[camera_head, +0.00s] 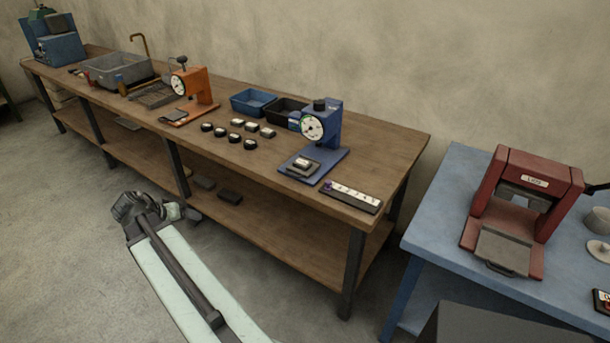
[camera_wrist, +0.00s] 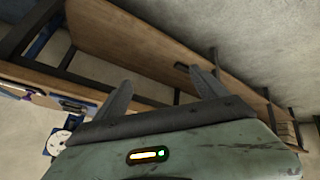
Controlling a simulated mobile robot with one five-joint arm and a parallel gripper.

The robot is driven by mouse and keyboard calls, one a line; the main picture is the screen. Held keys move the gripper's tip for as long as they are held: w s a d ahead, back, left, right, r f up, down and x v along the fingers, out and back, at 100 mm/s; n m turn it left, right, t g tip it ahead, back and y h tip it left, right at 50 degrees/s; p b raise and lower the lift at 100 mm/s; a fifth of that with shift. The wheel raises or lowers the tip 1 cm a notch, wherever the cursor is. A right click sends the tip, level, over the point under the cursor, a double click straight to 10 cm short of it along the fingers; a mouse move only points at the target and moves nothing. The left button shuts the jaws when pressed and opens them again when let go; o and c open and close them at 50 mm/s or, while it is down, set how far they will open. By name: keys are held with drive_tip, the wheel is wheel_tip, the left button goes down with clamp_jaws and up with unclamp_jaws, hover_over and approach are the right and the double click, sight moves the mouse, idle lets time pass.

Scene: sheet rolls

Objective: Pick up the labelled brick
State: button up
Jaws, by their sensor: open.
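Several small dark bricks with white tops stand in two short rows on the wooden bench, among them one at the front (camera_head: 250,144) and one at the back (camera_head: 267,132). Another small block with a pale top (camera_head: 303,163) sits on the plate of the blue dial gauge (camera_head: 322,130). I cannot tell which is the labelled brick; any lettering is too small to read. My gripper (camera_wrist: 160,76) is open and empty, its two fingers wide apart. In the head view my gripper end (camera_head: 143,212) hangs in front of the bench, well short of the bricks.
An orange dial gauge (camera_head: 198,92), a blue bin (camera_head: 252,101) and a black bin (camera_head: 287,111) stand near the bricks. A numbered strip (camera_head: 351,196) lies at the bench's right end. A red press (camera_head: 515,205) stands on a blue table. Floor in front is clear.

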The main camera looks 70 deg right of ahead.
drive_tip(key=s+d+m+g+h+b, duration=0.1)
drive_tip(key=s+d+m, duration=0.1)
drive_tip(key=s+d, duration=0.35)
drive_tip(key=s+d+m+h+b, duration=0.1)
drive_tip(key=s+d+m+h, duration=0.1)
drive_tip(key=d, duration=0.6)
drive_tip(key=s+d+m+g+h+b, duration=0.1)
drive_tip(key=s+d+m+b, duration=0.1)
drive_tip(key=s+d, duration=0.35)
drive_tip(key=m+g+h+b, duration=0.2)
drive_tip(key=m+h, duration=0.1)
approach(302, 163)
drive_tip(key=shift+w+d+f, duration=0.15)
drive_tip(key=shift+w+d, duration=0.05)
drive_tip(key=shift+d, duration=0.65)
drive_tip(key=shift+x, duration=1)
drive_tip(key=x, duration=0.2)
drive_tip(key=b+x, duration=0.1)
drive_tip(key=x, duration=0.2)
drive_tip(key=shift+s+d+f+b, duration=0.15)
drive_tip(key=shift+s+d+b, duration=0.1)
drive_tip(key=shift+s+b, duration=0.15)
drive_tip(key=shift+a, duration=0.1)
drive_tip(key=c, duration=1.6)
drive_tip(key=shift+r, duration=0.2)
